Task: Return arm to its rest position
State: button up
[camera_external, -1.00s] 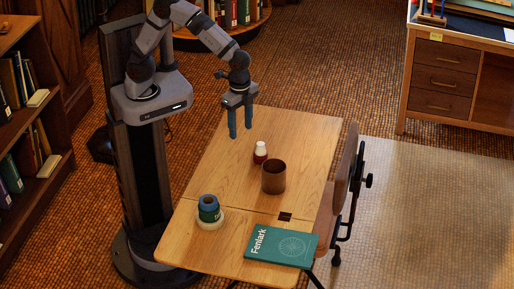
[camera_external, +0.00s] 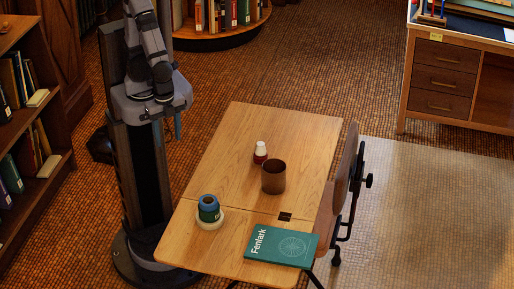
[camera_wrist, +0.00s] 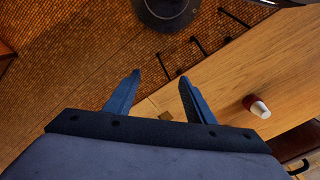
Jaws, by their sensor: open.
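My gripper (camera_wrist: 160,88) is open and empty in the wrist view, with its two blue fingers apart and nothing between them. It points down over the tiled floor and the edge of the wooden table (camera_wrist: 238,75). In the external view my arm is folded close to its column. A blue finger (camera_external: 178,126) shows there just below my arm, left of the table (camera_external: 228,150); the rest of the gripper is mostly hidden behind my arm.
On the table are a red bottle with a white cap (camera_external: 260,153), a brown cup (camera_external: 273,178), a blue-and-green roll on a pale round base (camera_external: 209,208) and a green Fenlark book (camera_external: 281,246). A chair (camera_external: 346,185) stands at the right; a bookshelf (camera_external: 30,130) is at the left.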

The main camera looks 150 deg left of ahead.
notch_tip(320, 180, up, 6)
jog(key=p, duration=0.5)
jog(key=shift+p, duration=0.4)
dwell(0.4)
